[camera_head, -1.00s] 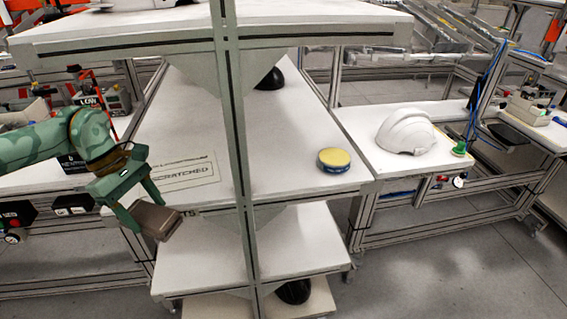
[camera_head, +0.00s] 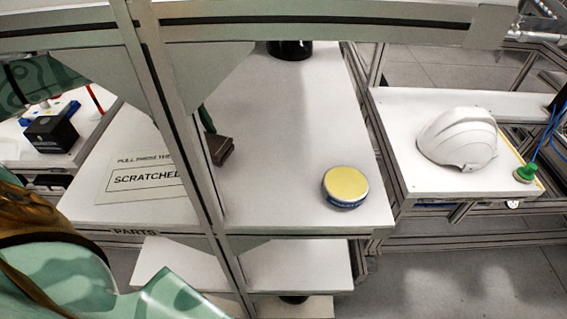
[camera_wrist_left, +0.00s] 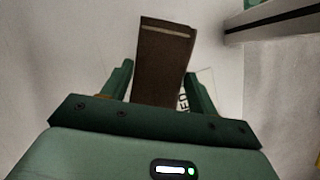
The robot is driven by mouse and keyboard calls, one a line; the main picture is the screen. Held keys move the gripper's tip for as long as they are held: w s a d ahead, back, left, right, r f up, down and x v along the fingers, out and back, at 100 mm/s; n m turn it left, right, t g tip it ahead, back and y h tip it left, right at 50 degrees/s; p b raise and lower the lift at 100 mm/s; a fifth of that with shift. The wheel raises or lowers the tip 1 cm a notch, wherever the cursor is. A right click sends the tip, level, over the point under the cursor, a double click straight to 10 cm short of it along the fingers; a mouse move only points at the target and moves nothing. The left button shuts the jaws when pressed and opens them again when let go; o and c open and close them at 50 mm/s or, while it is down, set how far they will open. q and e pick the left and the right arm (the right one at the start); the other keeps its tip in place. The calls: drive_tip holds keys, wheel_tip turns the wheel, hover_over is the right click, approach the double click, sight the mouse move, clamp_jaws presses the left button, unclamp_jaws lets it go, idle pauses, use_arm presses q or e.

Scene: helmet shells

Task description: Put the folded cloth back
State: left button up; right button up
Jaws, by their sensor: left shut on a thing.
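The folded cloth (camera_head: 221,150) is a dark brown flat block in the head view, over the middle shelf (camera_head: 290,130) just right of the upright post. My left gripper (camera_head: 207,124) is shut on it; the post hides most of the gripper. In the left wrist view the cloth (camera_wrist_left: 163,60) sticks out from between both fingers of the left gripper (camera_wrist_left: 160,76). I cannot tell whether the cloth touches the shelf. My right gripper is not in view.
A sign reading SCRATCHED (camera_head: 150,183) lies left of the post (camera_head: 182,125). A yellow-topped tin (camera_head: 346,186) stands near the shelf's front right. A black object (camera_head: 290,49) is at the back. A white helmet shell (camera_head: 458,139) sits on the right bench. The shelf between cloth and tin is clear.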

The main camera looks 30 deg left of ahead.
use_arm(q)
drive_tip(key=d, duration=0.5)
drive_tip(key=w+d, duration=0.1)
drive_tip(key=d, duration=0.2)
drive_tip(key=shift+d+r, duration=0.1)
drive_tip(key=shift+r, duration=0.1)
drive_tip(key=d, duration=0.3)
drive_tip(key=w+d, duration=0.1)
drive_tip(key=d, duration=0.4)
drive_tip(key=shift+w+d+f+p, duration=0.1)
drive_tip(key=shift+w+d+p, duration=0.1)
drive_tip(key=shift+d+p, duration=0.15)
wheel_tip(320, 180, down, 4)
drive_tip(key=shift+r, duration=0.15)
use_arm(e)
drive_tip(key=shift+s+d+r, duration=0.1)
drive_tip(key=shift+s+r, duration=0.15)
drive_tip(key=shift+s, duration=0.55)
use_arm(q)
drive_tip(key=o, duration=0.9)
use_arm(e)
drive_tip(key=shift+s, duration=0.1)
use_arm(q)
drive_tip(key=v, duration=0.7)
drive_tip(key=shift+a+r, duration=0.15)
drive_tip(key=shift+r, duration=0.2)
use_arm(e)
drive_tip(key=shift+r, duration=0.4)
